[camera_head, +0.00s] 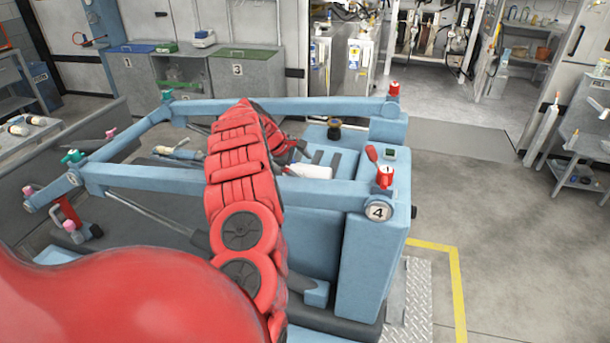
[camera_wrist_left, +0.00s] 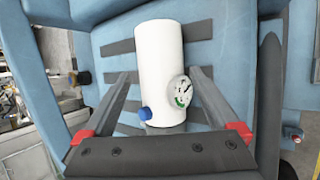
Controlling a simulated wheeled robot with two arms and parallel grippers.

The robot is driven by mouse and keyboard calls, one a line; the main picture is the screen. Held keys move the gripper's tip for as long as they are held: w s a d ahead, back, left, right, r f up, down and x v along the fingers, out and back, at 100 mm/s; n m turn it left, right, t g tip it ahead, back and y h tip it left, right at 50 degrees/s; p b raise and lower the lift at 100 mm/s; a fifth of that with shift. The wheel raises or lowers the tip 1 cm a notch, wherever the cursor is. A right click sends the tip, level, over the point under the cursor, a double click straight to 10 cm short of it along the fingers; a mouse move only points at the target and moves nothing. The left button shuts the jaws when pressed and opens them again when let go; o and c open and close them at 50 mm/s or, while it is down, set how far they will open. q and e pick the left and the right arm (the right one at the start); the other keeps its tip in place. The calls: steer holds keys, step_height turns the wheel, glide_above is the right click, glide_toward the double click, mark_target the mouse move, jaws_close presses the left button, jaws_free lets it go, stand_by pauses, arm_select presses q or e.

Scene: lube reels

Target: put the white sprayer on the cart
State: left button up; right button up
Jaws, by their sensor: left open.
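The white sprayer (camera_wrist_left: 158,55) is a white cylinder with a round gauge and a blue knob. In the wrist view it lies over a blue surface with dark strips, between the spread fingers of my left gripper (camera_wrist_left: 160,82). The fingers look apart from it. In the head view, the white sprayer (camera_head: 312,171) shows partly behind a rail of the blue frame. My left gripper (camera_head: 290,152) is there, mostly hidden by my red arm and the rail. My right gripper is not in view. Which thing is the cart is not clear.
The blue frame (camera_head: 270,106) has rails, red and green valves and a number 4 post. A black and brass fitting (camera_head: 334,128) stands near the sprayer. A grey table (camera_head: 28,138) with bottles is at the left. The floor at the right (camera_head: 490,230) is clear.

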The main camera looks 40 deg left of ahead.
mark_target(307, 172)
arm_select(q)
steer(key=p+x, duration=0.1)
steer(key=x, duration=0.2)
steer(key=shift+f+p, duration=0.15)
steer(key=shift+p, duration=0.15)
steer(key=shift+w+f, duration=0.15)
steer(key=shift+f, duration=0.2)
steer(key=shift+w+f, duration=0.1)
steer(key=shift+w, duration=0.15)
steer(key=shift+w+d+f, duration=0.1)
steer(key=shift+d+f, duration=0.1)
steer(key=shift+f, duration=0.05)
jaws_close()
